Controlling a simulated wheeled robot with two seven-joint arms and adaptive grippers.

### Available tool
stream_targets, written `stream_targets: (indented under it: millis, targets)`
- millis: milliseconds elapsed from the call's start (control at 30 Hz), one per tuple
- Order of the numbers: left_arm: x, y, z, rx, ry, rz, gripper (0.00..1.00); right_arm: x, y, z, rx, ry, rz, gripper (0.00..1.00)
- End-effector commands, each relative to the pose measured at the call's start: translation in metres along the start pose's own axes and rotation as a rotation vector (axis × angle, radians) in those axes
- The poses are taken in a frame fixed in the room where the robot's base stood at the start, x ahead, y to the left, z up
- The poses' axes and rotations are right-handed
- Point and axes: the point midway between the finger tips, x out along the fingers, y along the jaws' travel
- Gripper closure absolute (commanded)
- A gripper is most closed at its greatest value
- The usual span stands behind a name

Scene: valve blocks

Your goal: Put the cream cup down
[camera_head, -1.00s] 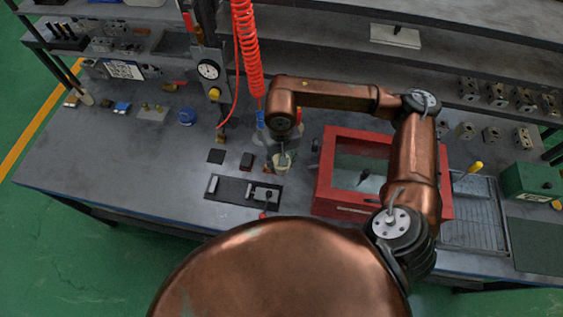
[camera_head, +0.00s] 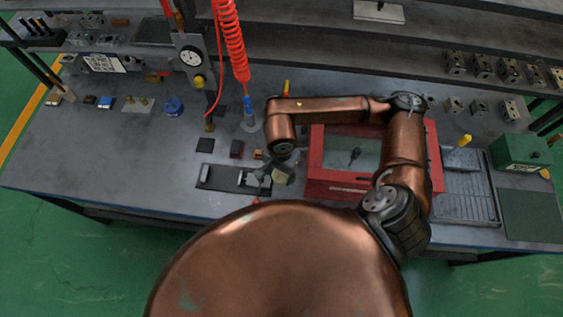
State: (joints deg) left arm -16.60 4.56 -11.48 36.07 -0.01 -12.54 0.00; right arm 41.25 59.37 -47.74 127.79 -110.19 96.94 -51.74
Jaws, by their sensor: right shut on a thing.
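The cream cup (camera_head: 281,177) is small and partly hidden by my right gripper (camera_head: 270,176). The right gripper is shut on the cup, at the right end of the black plate (camera_head: 222,179) and left of the red-framed box. The cup looks tilted. I cannot tell whether it touches the table. My left gripper is not in view.
The red-framed box (camera_head: 314,178) with a clear top stands close to the right of the cup. A grey block (camera_head: 249,179) lies on the black plate. A red coiled hose (camera_head: 231,45) hangs behind. The table's front left (camera_head: 110,175) is clear.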

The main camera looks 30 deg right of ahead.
Motion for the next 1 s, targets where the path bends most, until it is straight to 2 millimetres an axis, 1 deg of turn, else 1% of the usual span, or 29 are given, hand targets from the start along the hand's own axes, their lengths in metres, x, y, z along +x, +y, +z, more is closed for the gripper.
stream_targets:
  millis: [33, 167, 200, 300, 400, 500, 667, 733, 900, 1000]
  targets:
    - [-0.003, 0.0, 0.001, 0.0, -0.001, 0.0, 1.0, 0.004, -0.004, -0.012, 0.008, 0.0, 0.004, 0.91]
    - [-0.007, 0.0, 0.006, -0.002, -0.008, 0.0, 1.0, 0.018, -0.017, -0.039, 0.006, 0.0, 0.002, 0.91]
    - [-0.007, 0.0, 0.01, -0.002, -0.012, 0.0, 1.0, 0.027, -0.02, -0.044, 0.005, -0.002, 0.004, 0.91]
    - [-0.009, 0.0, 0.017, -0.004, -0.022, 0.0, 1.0, 0.046, -0.027, -0.057, 0.003, -0.003, 0.003, 0.91]
    - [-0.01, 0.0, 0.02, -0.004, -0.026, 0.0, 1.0, 0.06, -0.032, -0.068, 0.001, -0.001, 0.002, 0.91]
    - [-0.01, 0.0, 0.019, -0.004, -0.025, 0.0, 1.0, 0.068, -0.035, -0.074, -0.001, -0.002, 0.0, 0.91]
    - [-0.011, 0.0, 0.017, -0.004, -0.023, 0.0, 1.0, 0.074, -0.038, -0.079, -0.001, -0.002, 0.0, 0.91]
    - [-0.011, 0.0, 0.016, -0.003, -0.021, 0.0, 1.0, 0.081, -0.039, -0.081, -0.002, -0.002, 0.001, 0.91]
    - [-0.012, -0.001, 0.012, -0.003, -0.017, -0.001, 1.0, 0.105, -0.038, -0.08, -0.002, -0.003, 0.001, 0.91]
    - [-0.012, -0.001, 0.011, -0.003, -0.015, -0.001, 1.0, 0.108, -0.039, -0.081, -0.003, -0.001, 0.0, 0.91]
